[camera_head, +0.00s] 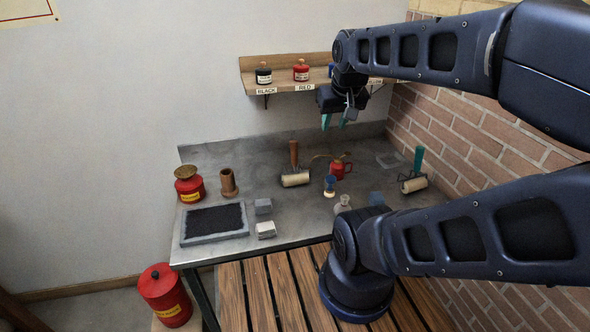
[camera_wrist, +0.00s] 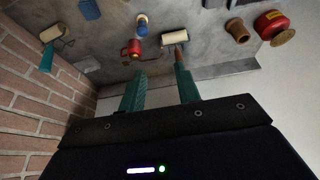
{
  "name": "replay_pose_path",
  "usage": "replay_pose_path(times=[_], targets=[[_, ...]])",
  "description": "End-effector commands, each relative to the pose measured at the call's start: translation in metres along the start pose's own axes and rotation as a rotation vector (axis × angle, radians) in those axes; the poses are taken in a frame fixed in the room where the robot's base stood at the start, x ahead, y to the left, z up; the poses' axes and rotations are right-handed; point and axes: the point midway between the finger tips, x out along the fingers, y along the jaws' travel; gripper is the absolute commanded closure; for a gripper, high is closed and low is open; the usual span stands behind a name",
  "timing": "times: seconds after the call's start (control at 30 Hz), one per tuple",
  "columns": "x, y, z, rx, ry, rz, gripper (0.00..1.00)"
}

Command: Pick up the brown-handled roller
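The brown-handled roller (camera_head: 295,180) stands on the grey bench near its middle, its cream roller toward the front and its brown handle pointing up. It also shows in the wrist view (camera_wrist: 174,37), where its handle appears just beyond the right fingertip. My gripper (camera_head: 334,122) is open and empty, with teal fingers pointing down, above and a little right of the roller. Its spread fingers also show in the wrist view (camera_wrist: 161,73). A similar roller with a teal handle (camera_head: 413,184) is at the bench's right side, near the brick wall.
A red oil can (camera_head: 340,169) and a small blue-topped item (camera_head: 330,182) stand right of the roller. A brown cup (camera_head: 228,184), a red tin (camera_head: 188,190) and a dark slab (camera_head: 215,222) are on the left. A shelf (camera_head: 286,84) with ink bottles hangs behind.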

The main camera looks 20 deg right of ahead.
Motion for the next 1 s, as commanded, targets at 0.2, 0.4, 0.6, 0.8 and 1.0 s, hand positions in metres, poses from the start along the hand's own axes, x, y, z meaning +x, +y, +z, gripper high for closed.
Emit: replay_pose_path(times=[0.2,0.4,0.6,0.8,1.0], targets=[[0.000,0.000,0.000,0.000,0.000,0.000,0.45],[0.001,0.000,-0.001,0.003,-0.002,0.002,0.45],[0.015,-0.001,-0.020,0.050,-0.029,0.038,0.45],[0.043,-0.005,-0.052,0.135,-0.060,0.110,0.45],[0.076,-0.016,-0.085,0.211,-0.070,0.174,0.45]])
